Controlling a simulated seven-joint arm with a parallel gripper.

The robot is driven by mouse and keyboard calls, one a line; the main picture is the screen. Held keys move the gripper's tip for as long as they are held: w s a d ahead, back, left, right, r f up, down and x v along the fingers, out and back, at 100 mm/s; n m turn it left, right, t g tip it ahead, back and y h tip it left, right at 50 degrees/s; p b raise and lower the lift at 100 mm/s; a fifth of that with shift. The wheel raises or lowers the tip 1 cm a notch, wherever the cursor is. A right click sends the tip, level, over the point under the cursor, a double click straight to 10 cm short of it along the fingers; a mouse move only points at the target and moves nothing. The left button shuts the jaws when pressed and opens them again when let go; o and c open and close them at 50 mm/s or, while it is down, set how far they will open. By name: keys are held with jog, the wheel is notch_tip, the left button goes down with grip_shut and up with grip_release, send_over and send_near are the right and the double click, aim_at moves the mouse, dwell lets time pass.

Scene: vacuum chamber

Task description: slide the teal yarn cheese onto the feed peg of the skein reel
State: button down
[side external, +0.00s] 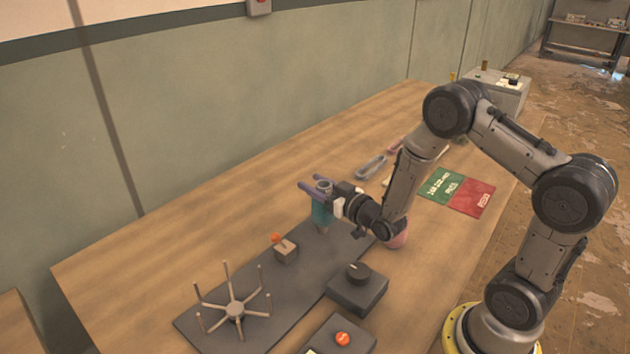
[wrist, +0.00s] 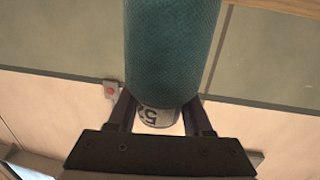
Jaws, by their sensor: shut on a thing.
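The teal yarn cheese (side external: 321,214) is upright over the far end of the skein reel's dark base plate (side external: 262,284). My gripper (side external: 318,188) comes from the right and is shut on the pale tube at its top. In the wrist view the teal body (wrist: 172,45) fills the upper middle, and its grey tube end with dark marks (wrist: 160,116) sits between the fingers. The reel's spoked wheel (side external: 236,309) is at the near end of the plate. The feed peg is not clearly seen; I cannot tell whether the cheese is around it or above it.
A small block with an orange knob (side external: 285,249) stands on the plate between cheese and wheel. A dial box (side external: 357,288) and an orange-button box (side external: 340,338) stand right of it. A pink rounded thing (side external: 398,236) is partly behind my arm. Green (side external: 442,187) and red (side external: 472,198) mats lie farther right.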

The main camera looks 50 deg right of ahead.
jog(key=shift+f, duration=0.95)
jog(key=shift+f, duration=0.25)
jog(key=shift+c, duration=1.2)
grip_release()
jog(key=shift+s, duration=0.1)
jog(key=s+a, duration=0.1)
jog(key=s, duration=1.2)
jog(key=shift+s+a+r, duration=0.25)
jog(key=shift+a+r, duration=0.05)
jog(key=shift+a, duration=0.1)
